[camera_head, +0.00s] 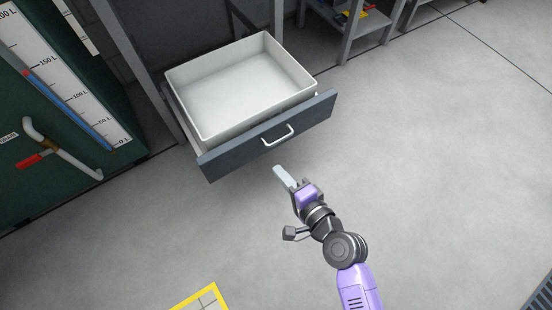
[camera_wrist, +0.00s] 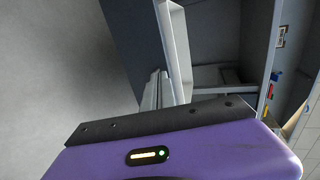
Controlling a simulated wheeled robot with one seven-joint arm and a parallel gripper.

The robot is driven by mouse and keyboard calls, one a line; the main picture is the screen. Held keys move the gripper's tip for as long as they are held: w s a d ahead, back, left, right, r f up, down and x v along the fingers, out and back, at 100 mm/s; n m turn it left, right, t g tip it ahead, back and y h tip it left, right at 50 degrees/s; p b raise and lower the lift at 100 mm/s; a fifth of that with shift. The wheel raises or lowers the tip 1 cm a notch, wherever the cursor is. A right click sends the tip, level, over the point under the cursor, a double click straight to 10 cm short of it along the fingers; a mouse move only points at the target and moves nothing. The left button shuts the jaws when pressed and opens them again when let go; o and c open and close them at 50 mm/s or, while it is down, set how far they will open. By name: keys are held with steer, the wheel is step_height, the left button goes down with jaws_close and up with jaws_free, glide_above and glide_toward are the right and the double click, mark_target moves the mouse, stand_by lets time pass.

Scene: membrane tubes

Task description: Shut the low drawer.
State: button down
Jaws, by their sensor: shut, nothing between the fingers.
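The low drawer (camera_head: 225,155) is pulled out from its frame. It has a dark grey front panel with a light bar handle (camera_head: 278,136), and a white, empty-looking bin sits inside it. My gripper (camera_head: 280,172) is shut and empty, with its fingertips just in front of the drawer front, below the handle in the head view. A small gap shows there in the picture; I cannot tell the exact distance. In the wrist view, my shut fingers (camera_wrist: 156,88) point toward the dark drawer front (camera_wrist: 135,40), and the white bin's edge (camera_wrist: 177,50) shows beside it.
A green tank (camera_head: 60,150) with a litre scale and a red-handled tap (camera_head: 35,160) stands at the left. A grey shelf (camera_head: 350,25) with coloured items is at the back. A yellow-edged floor marking (camera_head: 205,298) lies in front.

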mark_target(252, 139)
steer(key=x, duration=0.4)
steer(key=b+x, duration=0.1)
steer(key=x, duration=0.3)
steer(key=r+b+x, duration=0.1)
steer(key=x, duration=0.3)
steer(key=shift+w+a, duration=0.35)
steer(key=shift+w, duration=0.1)
steer(key=shift+w+a, duration=0.1)
